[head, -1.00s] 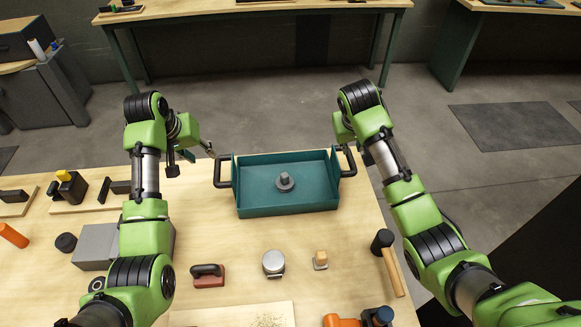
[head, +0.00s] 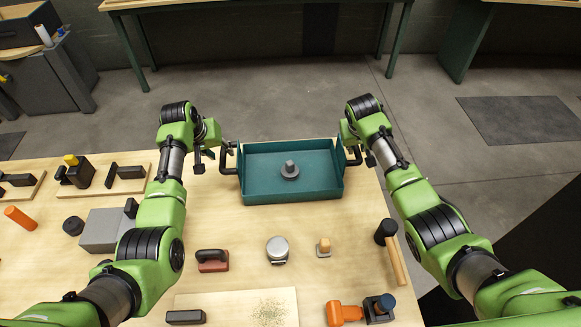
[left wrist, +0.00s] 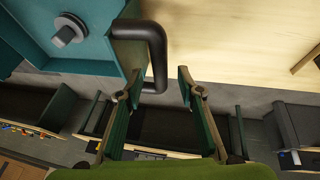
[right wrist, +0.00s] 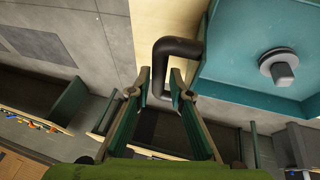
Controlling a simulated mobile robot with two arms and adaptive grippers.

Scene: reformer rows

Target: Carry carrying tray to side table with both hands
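The carrying tray (head: 262,190) is a teal open box with a black handle at each end, standing on the wooden workbench near its far edge. A grey knobbed part (head: 289,170) lies in it. My left gripper (head: 208,152) is at the tray's left handle (head: 230,158). My right gripper (head: 352,148) is at the right handle (head: 353,158). In the right wrist view its fingers (right wrist: 160,76) stand close around the handle (right wrist: 180,46); firm contact is unclear.
The bench also holds a hammer (head: 396,262), a grey block (head: 105,232), a round tin (head: 277,248) and an orange tool (head: 345,313), all nearer than the tray. Another table (head: 240,4) stands beyond open floor (head: 285,95). A grey cabinet (head: 50,80) is at the far left.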

